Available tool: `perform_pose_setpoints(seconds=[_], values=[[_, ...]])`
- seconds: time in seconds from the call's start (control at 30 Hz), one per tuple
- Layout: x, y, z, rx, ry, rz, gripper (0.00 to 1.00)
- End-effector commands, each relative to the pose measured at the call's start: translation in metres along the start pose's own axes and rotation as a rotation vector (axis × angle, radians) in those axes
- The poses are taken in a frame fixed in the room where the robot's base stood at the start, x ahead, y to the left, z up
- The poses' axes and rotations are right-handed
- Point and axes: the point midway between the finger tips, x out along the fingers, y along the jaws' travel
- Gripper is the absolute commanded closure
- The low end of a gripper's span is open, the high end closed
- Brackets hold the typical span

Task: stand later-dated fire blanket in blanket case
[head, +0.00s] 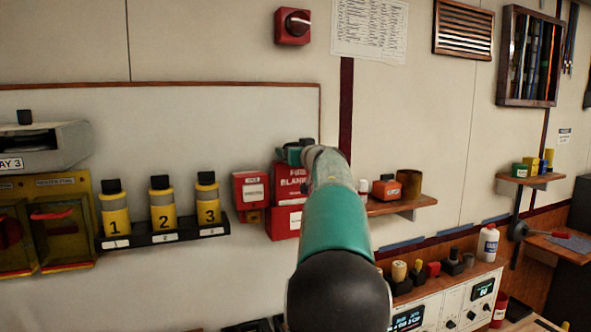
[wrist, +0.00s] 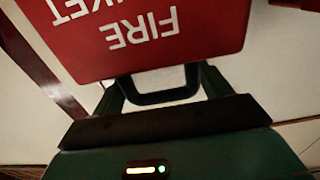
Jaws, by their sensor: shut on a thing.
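A red fire blanket pack (head: 289,181) with white lettering hangs upright under my gripper (head: 292,154) in the head view. In the wrist view the pack (wrist: 150,40) fills the upper part, its "FIRE" lettering upside down. My gripper (wrist: 158,92) is shut on its black handle (wrist: 160,97). A red case (head: 283,223) with a white label is on the wall directly below the pack in the head view. I cannot tell whether the pack's lower end is inside it or just above or in front. My arm hides the right side of both. No date is readable.
A small red box (head: 250,190) with a white label is close left of the pack. Yellow numbered canisters (head: 162,205) stand on a black rack further left. A wooden shelf (head: 402,205) with an orange item and a brown cup is to the right.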

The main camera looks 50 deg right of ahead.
Motion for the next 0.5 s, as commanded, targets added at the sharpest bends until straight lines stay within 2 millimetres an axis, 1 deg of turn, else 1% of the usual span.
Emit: perform_pose_setpoints(seconds=[0.17,0.4,0.5], values=[[-0.001,-0.001,0.012,0.0,0.002,0.0,0.84],[-0.001,0.0,0.044,0.001,0.001,0.001,0.84],[0.003,-0.001,0.05,0.0,0.003,0.001,0.84]])
